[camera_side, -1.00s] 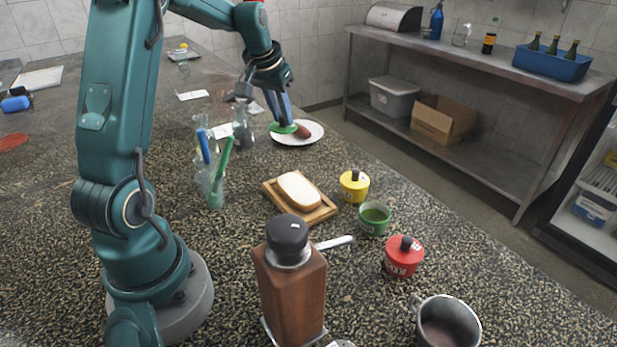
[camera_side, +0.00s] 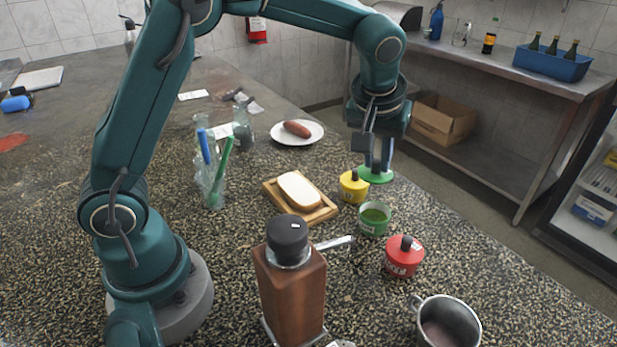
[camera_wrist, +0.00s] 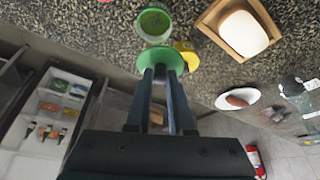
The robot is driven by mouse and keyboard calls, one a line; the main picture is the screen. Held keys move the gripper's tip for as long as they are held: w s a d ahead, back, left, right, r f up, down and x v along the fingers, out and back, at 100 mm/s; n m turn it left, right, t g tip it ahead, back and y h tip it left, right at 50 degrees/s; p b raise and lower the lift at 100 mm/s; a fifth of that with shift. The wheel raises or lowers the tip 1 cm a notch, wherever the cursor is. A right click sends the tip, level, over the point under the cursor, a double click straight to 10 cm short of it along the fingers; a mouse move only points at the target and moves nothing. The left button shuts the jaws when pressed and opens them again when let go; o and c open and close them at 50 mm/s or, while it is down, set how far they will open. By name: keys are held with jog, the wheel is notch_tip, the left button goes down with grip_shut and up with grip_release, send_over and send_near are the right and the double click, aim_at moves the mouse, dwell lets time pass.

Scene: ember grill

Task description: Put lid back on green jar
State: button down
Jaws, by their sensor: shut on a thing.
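My gripper (camera_side: 376,168) is shut on the green lid (camera_side: 375,176) and holds it in the air, just above and behind the yellow jar and the green jar in the side view. The green jar (camera_side: 374,220) stands open on the counter, with green contents showing inside. In the wrist view the green lid (camera_wrist: 161,60) is at my fingertips (camera_wrist: 160,70), and the open green jar (camera_wrist: 154,24) is just above it in the picture. The lid partly covers the yellow jar (camera_wrist: 188,57) there.
A lidded yellow jar (camera_side: 353,188) and a lidded red jar (camera_side: 404,257) stand on either side of the green jar. A plate (camera_side: 284,140) holds a sausage.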

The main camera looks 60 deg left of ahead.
jog(key=shift+s+d+f, duration=0.15)
jog(key=shift+d+f, duration=0.05)
jog(key=shift+d, duration=0.6)
jog(key=shift+f, duration=3.05)
jog(key=shift+f, duration=0.2)
jog(key=shift+c, duration=1.2)
grip_release()
jog(key=shift+r, duration=2.3)
